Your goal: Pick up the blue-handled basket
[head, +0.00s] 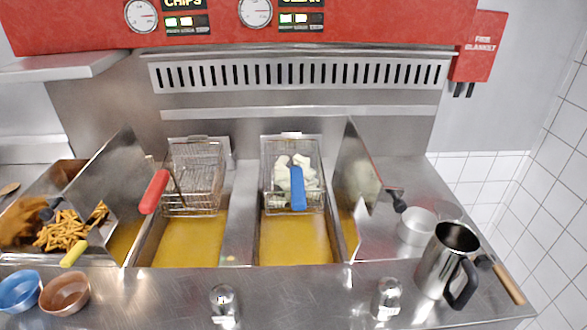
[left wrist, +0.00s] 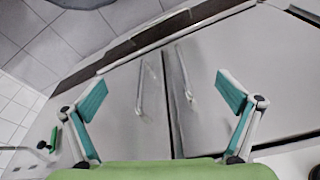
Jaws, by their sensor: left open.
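The blue-handled basket (head: 270,178) hangs at the back of the right fryer vat in the head view. Its blue handle (head: 298,190) points toward the front, and pale pieces of food lie inside. The basket sits above the yellow oil. My left gripper (left wrist: 160,100) is open and empty in the left wrist view, facing steel cabinet doors with bar handles (left wrist: 140,90). The basket is not visible in that view. Neither gripper shows in the head view, and my right gripper is not seen.
A red-handled basket (head: 195,165) hangs over the left vat. A scoop with a yellow handle (head: 73,254) lies among fries. Two bowls (head: 64,294), a metal jug (head: 440,262) and small pots (head: 415,228) stand on the counter. Upright steel panels (head: 357,170) flank the vats.

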